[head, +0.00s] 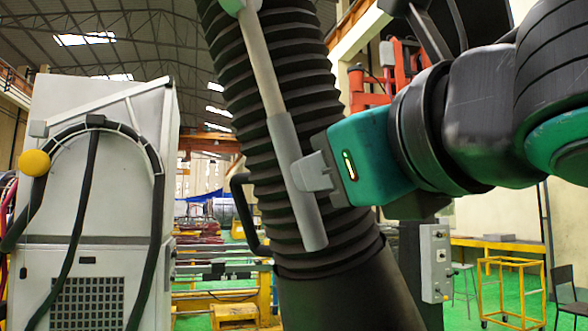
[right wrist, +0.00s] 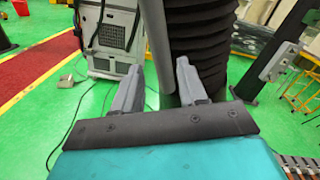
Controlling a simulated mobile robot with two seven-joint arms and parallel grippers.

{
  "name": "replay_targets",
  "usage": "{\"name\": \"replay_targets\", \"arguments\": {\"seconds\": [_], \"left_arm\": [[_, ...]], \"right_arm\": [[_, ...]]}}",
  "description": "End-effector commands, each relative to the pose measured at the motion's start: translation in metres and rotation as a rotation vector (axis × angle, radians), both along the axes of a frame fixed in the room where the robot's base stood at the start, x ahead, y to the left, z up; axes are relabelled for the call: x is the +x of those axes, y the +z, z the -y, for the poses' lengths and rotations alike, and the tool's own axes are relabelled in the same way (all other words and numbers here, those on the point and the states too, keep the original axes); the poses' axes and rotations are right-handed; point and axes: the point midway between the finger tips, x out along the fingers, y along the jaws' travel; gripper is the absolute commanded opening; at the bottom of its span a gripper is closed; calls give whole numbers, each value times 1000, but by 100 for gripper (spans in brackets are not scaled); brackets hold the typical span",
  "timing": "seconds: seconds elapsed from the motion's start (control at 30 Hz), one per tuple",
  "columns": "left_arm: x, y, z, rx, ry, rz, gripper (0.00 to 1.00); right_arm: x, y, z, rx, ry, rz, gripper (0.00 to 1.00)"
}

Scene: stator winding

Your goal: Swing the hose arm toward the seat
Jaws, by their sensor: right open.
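The hose arm is a thick black ribbed hose (head: 290,60) hanging down the middle of the head view, with a smooth dark lower end (head: 345,300). A grey bar (head: 284,150) runs along its front, slightly tilted. My right gripper (head: 312,175) comes in from the right, its grey fingers at the bar. In the right wrist view, the two fingers (right wrist: 158,72) are apart, with the bar (right wrist: 157,40) between them and the ribbed hose (right wrist: 200,40) close behind. I cannot tell whether a finger touches the bar. My left gripper is not in view.
A grey cabinet (head: 95,200) with black cables stands at the left. A control box (head: 435,262) is right of the hose. A yellow frame (head: 510,290) and a dark chair (head: 567,260) stand at the far right.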

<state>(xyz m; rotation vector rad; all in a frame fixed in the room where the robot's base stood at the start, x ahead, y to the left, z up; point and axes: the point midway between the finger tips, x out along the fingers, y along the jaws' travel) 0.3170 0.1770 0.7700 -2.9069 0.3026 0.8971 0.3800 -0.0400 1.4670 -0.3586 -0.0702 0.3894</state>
Motion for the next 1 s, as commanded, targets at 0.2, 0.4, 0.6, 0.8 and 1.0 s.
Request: {"name": "replay_targets", "arguments": {"seconds": [0.2, 0.4, 0.6, 0.8, 1.0], "left_arm": [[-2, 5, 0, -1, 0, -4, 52], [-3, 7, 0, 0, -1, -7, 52], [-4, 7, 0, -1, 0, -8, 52], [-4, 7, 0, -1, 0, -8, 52], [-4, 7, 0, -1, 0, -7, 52]], "right_arm": [[40, 1, -17, 1, 1, -3, 42], [61, 0, -26, 0, 1, -1, 42], [66, 0, -28, 0, 0, 1, 42], [66, 0, -28, 0, 0, 1, 40], [66, 0, -28, 0, 0, 1, 21]]}}
